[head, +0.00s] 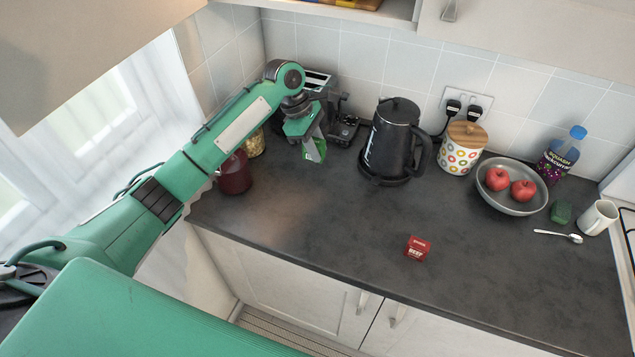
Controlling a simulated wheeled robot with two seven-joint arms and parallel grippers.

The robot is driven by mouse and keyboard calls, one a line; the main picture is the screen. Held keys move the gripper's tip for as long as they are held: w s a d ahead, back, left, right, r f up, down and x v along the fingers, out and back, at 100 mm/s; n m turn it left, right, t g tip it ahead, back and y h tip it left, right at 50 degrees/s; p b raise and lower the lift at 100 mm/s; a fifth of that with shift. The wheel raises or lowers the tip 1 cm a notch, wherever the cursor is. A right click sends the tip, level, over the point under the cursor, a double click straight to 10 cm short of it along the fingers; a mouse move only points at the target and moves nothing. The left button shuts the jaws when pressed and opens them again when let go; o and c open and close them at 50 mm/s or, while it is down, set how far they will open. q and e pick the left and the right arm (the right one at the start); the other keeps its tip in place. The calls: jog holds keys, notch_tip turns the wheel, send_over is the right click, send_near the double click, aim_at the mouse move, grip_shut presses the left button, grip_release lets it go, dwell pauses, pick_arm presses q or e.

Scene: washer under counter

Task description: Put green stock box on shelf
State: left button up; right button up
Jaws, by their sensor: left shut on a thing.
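My left arm reaches in from the left over the counter. Its gripper (312,140) is in front of the toaster and coffee machine, pointing down. It is shut on a small bright green box (318,152), the green stock box, held above the counter; the fingers hide part of it. The shelf (390,13) shows only as a lower edge at the top of the view, with colourful items at its cut-off opening. My right gripper is not in view.
A black kettle (391,145) stands right of the gripper, and a dark red jar (234,175) below left. A red stock box (418,248) lies on the counter (330,225). A fruit bowl (505,205), dark green block (561,212), bottle (558,158) and mug (598,217) stand right.

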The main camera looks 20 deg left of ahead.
pick_arm(q)
notch_tip(320, 180, down, 10)
jog(key=shift+r+p, duration=0.15)
jog(key=shift+p, duration=0.95)
jog(key=shift+f, duration=0.7)
jog(key=shift+f+p, duration=0.5)
jog(key=shift+f, duration=1.45)
jog(key=shift+f, duration=0.1)
jog(key=o, duration=1)
jog(key=shift+f, duration=0.1)
